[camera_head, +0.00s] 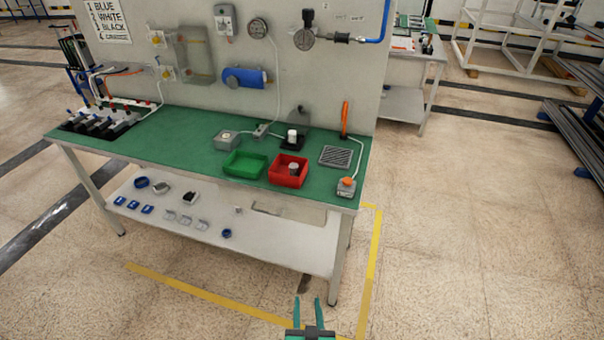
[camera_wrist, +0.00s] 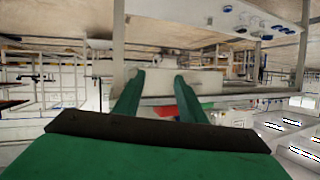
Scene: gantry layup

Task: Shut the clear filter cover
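A see-through greyish panel, which looks like the clear filter cover (camera_head: 198,55), is on the upright wall board behind the bench, left of the blue cylinder. Yellow-marked fittings (camera_head: 157,39) sit beside its left edge. From this distance I cannot tell how far it stands from the wall. My gripper (camera_head: 309,300) is low in front of the bench, far from the cover, at the bottom of the head view. In the wrist view my gripper (camera_wrist: 158,85) has its two green fingers apart with nothing between them. I cannot make out the cover in the wrist view.
The green-topped bench (camera_head: 190,155) stands between my gripper and the wall board. It carries a green bin (camera_head: 244,164), a red bin (camera_head: 288,171) and small fixtures. A blue cylinder (camera_head: 245,77) juts from the board. The floor right of the bench is clear.

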